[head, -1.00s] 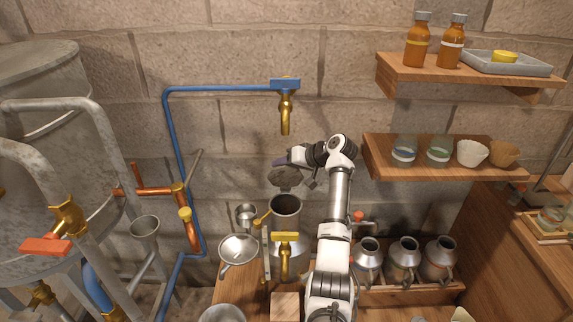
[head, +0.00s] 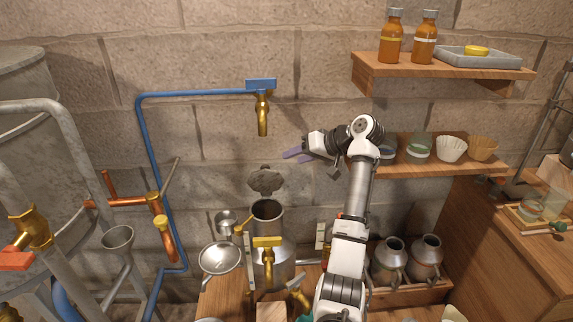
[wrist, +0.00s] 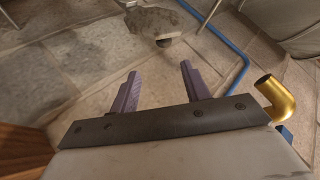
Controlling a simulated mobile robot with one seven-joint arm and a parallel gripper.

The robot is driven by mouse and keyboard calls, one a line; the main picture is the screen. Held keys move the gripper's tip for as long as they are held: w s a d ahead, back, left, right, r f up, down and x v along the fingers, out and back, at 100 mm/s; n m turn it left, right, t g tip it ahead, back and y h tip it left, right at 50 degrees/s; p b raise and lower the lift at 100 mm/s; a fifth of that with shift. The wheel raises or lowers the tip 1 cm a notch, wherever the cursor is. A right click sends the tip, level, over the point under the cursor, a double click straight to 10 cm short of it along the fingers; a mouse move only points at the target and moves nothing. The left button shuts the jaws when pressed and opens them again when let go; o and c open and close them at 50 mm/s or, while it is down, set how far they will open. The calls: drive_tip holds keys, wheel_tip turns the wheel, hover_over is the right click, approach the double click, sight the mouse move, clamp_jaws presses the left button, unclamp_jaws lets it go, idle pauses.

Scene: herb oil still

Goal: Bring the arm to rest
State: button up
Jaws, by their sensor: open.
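My gripper (head: 297,154) is open and empty in the head view, raised in front of the stone wall, above and to the right of the metal can (head: 268,213). The can stands open, with its round lid (head: 265,180) tilted up behind the mouth. In the wrist view my gripper (wrist: 158,85) shows two purple fingers spread apart with nothing between them. A grey round-edged piece shows beyond the fingers; I cannot tell for sure what it is.
A blue-handled brass tap (head: 262,105) hangs left of my gripper. The lower shelf (head: 440,169) with jars and paper cups is close behind my arm on the right. The upper shelf (head: 445,75) holds brown bottles. A strainer (head: 221,258) and metal jugs (head: 425,257) stand below.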

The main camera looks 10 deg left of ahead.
drive_tip(key=shift+s+d+r, duration=0.1)
drive_tip(key=shift+d+r, duration=0.15)
drive_tip(key=shift+d, duration=0.05)
